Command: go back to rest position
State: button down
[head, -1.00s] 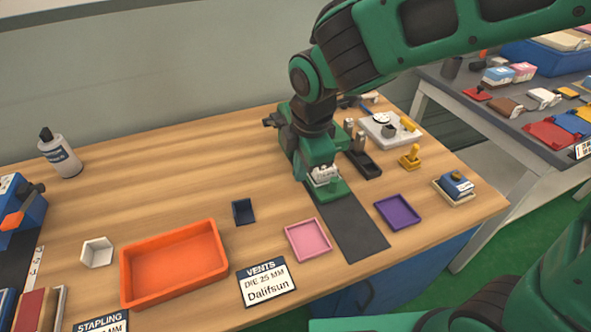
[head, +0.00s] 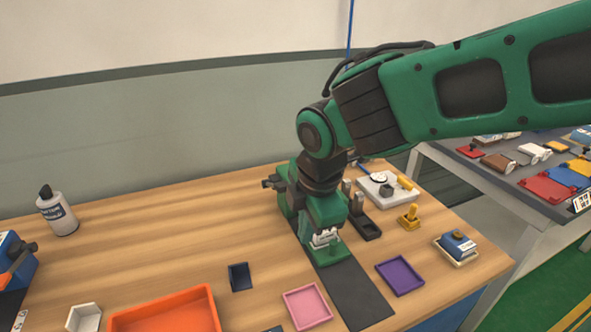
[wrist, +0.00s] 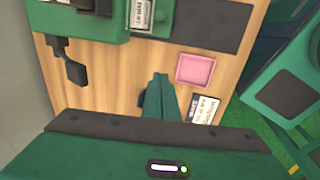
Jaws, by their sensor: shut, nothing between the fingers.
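My gripper (wrist: 158,80) shows in the wrist view as two green fingers pressed together, with nothing between them. Below its tips is bare wooden bench (wrist: 125,75). In the head view my arm reaches in from the upper right and bends down in front of the green press (head: 326,252); I cannot pick out the fingertips there. The press stands on a black mat (head: 352,290). In the wrist view the press (wrist: 92,22) is at the top, apart from the fingers, with its black lever (wrist: 72,68) at the left.
A pink tray (head: 307,306), purple tray (head: 400,275) and orange tray (head: 165,315) lie along the front. A wall (head: 150,135) stands behind.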

jog(key=d+m+h, duration=0.2)
jog(key=d+m, duration=0.9)
jog(key=d, duration=0.9)
jog(key=s+d+f+m+g+y, duration=0.1)
jog(key=s+d+m+g, duration=0.1)
jog(key=s+d+m, duration=1.3)
jog(key=shift+s+d+f+m+g, duration=0.15)
jog(key=shift+s+d+m+g, duration=0.2)
jog(key=shift+d+m, duration=0.65)
jog(key=shift+a, duration=0.2)
jog(key=shift+w+f, duration=0.25)
jog(key=shift+w, duration=0.4)
